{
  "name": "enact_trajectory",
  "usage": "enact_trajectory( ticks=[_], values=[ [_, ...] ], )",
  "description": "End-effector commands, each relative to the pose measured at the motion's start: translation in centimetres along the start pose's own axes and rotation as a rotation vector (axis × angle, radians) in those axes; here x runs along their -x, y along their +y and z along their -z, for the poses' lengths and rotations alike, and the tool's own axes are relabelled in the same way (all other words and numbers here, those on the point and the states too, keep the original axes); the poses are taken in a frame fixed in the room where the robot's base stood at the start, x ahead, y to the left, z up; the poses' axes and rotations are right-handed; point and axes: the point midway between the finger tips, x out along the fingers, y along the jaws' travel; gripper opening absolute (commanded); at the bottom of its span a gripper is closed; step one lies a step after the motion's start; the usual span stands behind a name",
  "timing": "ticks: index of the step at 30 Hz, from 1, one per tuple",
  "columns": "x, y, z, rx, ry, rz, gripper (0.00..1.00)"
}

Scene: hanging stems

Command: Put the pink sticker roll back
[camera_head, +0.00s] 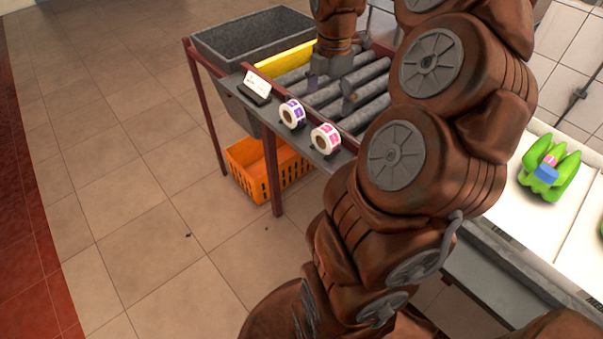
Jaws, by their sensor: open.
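The pink sticker roll (326,138) stands upright on the narrow grey ledge at the front of the roller table. A purple sticker roll (292,113) stands just left of it on the same ledge. My gripper (331,92) points down over the rollers, behind the two rolls and apart from them. Its fingers are open, with nothing seen between them. Part of the roller table behind the pink roll is hidden by my brown arm.
A white card on a dark stand (257,85) sits left of the rolls. A grey bin (250,38) and a yellow edge (286,58) lie behind. An orange crate (284,178) is under the table. Green bananas (549,170) lie on a white surface at right. The left floor is clear.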

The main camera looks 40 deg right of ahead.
Motion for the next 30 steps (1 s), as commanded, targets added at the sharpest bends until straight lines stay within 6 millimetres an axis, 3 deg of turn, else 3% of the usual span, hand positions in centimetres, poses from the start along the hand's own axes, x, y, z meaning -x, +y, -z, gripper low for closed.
enact_trajectory(
  ticks=[5,11,15,21,30],
  values=[
    [0.4,0.1,4.0,-0.080,0.002,0.002,0.99],
    [0.4,-1.6,12.1,-0.320,0.000,0.027,0.99],
    [-0.2,-4.1,17.0,-0.524,-0.011,0.049,0.99],
    [-1.8,-8.8,22.3,-0.854,-0.044,0.085,0.99],
    [-4.7,-15.9,26.3,-1.357,-0.106,0.114,0.99]
  ],
)
